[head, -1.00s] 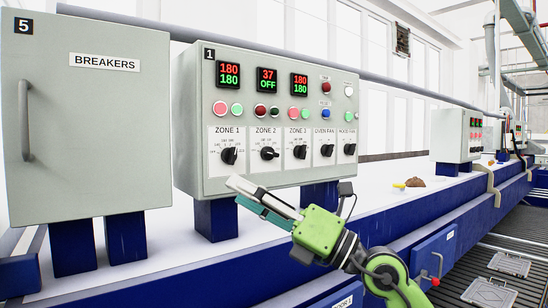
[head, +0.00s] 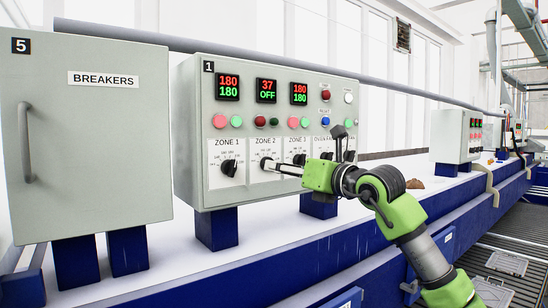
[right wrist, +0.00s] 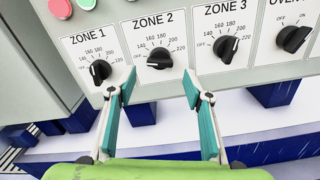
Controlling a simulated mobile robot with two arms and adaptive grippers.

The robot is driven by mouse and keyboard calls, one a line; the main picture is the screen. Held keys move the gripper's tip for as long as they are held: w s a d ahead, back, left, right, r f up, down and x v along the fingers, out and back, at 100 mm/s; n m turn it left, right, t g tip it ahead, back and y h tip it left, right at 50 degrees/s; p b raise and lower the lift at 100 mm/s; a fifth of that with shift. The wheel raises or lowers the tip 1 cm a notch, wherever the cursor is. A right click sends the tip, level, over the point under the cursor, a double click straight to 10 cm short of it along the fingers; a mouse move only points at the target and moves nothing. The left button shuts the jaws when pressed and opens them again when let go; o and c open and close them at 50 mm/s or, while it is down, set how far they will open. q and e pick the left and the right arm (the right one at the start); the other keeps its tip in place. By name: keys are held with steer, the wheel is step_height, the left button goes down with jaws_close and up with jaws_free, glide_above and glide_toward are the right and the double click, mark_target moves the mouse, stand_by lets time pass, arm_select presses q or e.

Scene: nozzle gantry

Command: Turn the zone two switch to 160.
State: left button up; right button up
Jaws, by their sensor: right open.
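The zone two switch is a black knob (right wrist: 159,59) under the ZONE 2 label, with a dial running from OFF to 220. It sits turned nearly sideways, toward the OFF side. The zone two display (head: 266,91) reads 37 over OFF. My right gripper (right wrist: 159,86) is open and empty, its two fingers spread with the knob just beyond and between the tips. I cannot tell whether the tips touch the panel. In the head view the right gripper (head: 275,167) is at the switch and partly covers it. My left gripper is not in view.
The ZONE 1 knob (right wrist: 100,71) is close to the left fingertip, and the ZONE 3 knob (right wrist: 226,47) is farther right. An oven fan knob (right wrist: 293,39) follows. The BREAKERS cabinet (head: 95,140) stands left of the control box (head: 190,120).

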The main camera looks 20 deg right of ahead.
steer(key=p+x, duration=0.2)
steer(key=x, duration=0.2)
steer(key=shift+w+a, duration=0.15)
steer(key=shift+w, duration=0.2)
steer(key=c, duration=1.1)
